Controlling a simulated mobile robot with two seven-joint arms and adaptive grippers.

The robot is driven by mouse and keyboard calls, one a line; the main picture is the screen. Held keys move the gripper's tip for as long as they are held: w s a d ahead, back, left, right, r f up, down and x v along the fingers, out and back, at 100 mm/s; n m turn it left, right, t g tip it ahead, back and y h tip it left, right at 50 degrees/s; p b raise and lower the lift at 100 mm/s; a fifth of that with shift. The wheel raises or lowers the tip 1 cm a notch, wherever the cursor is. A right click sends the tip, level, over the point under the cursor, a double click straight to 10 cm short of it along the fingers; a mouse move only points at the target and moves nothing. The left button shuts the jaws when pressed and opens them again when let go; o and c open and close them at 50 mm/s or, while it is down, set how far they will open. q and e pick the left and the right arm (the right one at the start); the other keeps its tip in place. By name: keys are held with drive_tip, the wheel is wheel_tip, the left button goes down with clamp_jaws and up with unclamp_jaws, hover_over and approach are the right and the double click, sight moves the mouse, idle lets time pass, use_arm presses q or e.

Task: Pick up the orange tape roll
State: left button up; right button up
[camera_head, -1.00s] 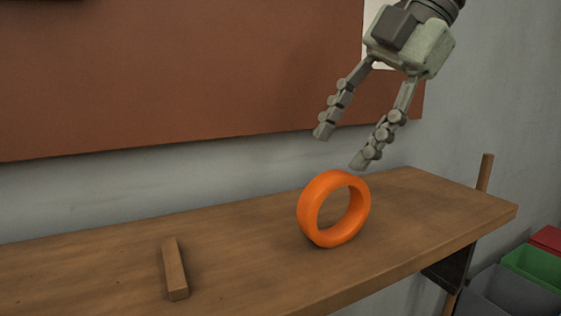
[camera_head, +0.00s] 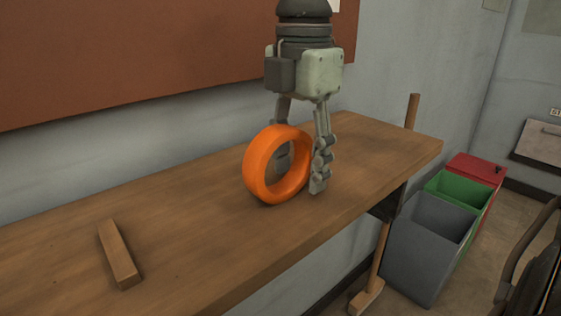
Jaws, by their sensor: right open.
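The orange tape roll (camera_head: 256,174) stands upright on its edge on the wooden shelf (camera_head: 200,240). My right gripper (camera_head: 300,172) points down at the roll's right side and is open. One finger is in front, to the right of the roll. The other finger is behind the roll and partly hidden, seen through its hole. I cannot tell whether either finger touches the roll. My left gripper is not in view.
A small wooden block (camera_head: 119,254) lies on the shelf at the left. A brown board (camera_head: 130,50) hangs on the wall behind. Grey (camera_head: 425,255), green (camera_head: 458,198) and red (camera_head: 477,170) bins stand on the floor at the right. The shelf between block and roll is clear.

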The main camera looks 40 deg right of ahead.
clamp_jaws()
idle(0.3)
wheel_tip(320, 180, up, 12)
drive_tip(key=shift+w+r+p, duration=0.1)
drive_tip(key=shift+p, duration=0.3)
use_arm(q)
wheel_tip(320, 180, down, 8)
drive_tip(key=p, duration=0.2)
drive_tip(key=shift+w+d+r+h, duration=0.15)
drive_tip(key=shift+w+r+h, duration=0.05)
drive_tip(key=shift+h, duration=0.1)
use_arm(e)
wheel_tip(320, 180, up, 16)
